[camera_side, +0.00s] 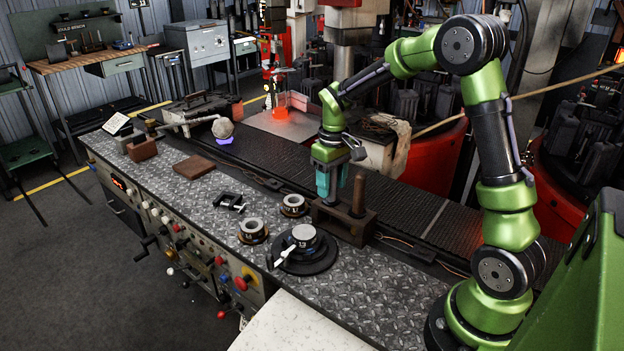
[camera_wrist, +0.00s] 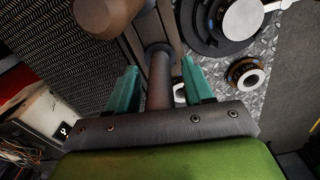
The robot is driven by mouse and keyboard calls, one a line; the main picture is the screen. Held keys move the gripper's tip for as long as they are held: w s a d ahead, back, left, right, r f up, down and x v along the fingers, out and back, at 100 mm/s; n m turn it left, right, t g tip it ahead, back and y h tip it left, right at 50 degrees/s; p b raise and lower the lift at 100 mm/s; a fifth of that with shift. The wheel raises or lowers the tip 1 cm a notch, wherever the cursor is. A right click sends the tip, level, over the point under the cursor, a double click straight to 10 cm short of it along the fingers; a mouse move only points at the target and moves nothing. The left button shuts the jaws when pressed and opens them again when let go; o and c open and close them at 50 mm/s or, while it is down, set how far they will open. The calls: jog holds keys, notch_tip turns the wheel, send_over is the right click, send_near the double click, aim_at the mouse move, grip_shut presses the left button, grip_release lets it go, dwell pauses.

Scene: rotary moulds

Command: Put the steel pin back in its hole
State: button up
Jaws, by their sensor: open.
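My gripper (camera_side: 327,184) has teal fingers and points down over the left end of a dark brown block (camera_side: 343,228) on the bench. In the wrist view my gripper (camera_wrist: 158,88) is open, with one finger on each side of an upright dark steel pin (camera_wrist: 159,82); gaps show beside it. The pin's far end meets a round collar (camera_wrist: 160,47) at the block; I cannot tell how deep it sits. In the side view my fingers mostly hide this pin. A thicker brown post (camera_side: 358,195) stands upright at the block's right end and also shows in the wrist view (camera_wrist: 105,14).
A black rotary mould (camera_side: 305,262) with a handle stands in front of the block. Ring-shaped parts (camera_side: 252,229) and a black clamp (camera_side: 229,201) lie to the left. A dark conveyor (camera_side: 405,210) runs behind. Patterned bench plate is clear at front right.

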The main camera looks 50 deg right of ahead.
jog(key=shift+r, duration=0.15)
notch_tip(320, 180, up, 12)
jog(key=shift+f, duration=0.15)
jog(key=shift+r, duration=0.3)
jog(key=shift+s+a+r, duration=0.15)
jog(key=shift+a+r, duration=0.05)
jog(key=shift+r, duration=0.1)
jog(key=s+a+m+t+y, duration=0.2)
jog(key=s+a+t, duration=0.5)
jog(key=s+a, duration=0.7)
jog(key=shift+s+a+r, duration=0.2)
jog(key=shift+s+r, duration=0.15)
jog(key=shift+s, duration=0.55)
